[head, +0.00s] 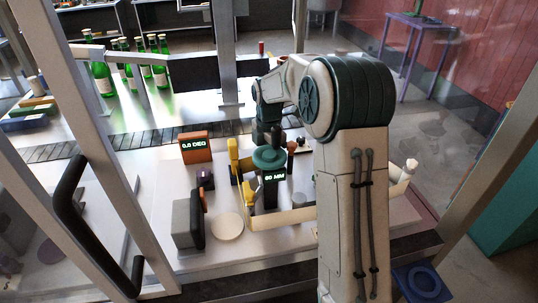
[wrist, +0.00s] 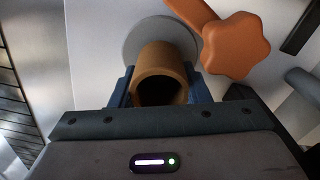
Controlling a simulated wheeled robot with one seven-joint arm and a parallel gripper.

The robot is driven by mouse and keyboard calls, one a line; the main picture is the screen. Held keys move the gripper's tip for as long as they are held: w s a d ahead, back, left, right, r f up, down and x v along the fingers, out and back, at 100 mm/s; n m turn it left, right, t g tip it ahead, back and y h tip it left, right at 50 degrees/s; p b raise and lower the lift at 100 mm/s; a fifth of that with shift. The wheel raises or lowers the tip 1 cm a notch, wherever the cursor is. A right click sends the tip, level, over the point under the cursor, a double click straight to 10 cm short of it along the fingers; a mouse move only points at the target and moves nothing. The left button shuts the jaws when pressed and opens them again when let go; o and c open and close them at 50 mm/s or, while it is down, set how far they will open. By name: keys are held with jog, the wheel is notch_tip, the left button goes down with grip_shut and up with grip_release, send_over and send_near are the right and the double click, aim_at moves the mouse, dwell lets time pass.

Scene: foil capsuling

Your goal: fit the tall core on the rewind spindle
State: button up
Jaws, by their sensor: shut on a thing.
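My gripper (wrist: 160,88) is shut on a brown tube, the tall core (wrist: 162,58), in the wrist view. The blue fingers press on its two sides. Its open end faces the camera and the bore looks dark. A grey round disc (wrist: 139,35) lies beyond the core's far end; I cannot tell whether they touch. I cannot make out the rewind spindle for certain, nor whether any of it is inside the core. In the head view my dark gripper (head: 268,135) is above the bench near a green disc (head: 269,158), and the core is not clearly visible.
An orange star-shaped knob (wrist: 236,45) is close to the right of the core. A display reading 60 MM (head: 274,177) and an orange box reading 0.0 DEG (head: 195,148) stand on the bench. A conveyor (head: 145,139) and green bottles (head: 159,72) lie behind.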

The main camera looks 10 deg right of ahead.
jog(key=shift+f, duration=0.4)
dwell(0.3)
jog(key=o, duration=1)
jog(key=shift+o, duration=0.2)
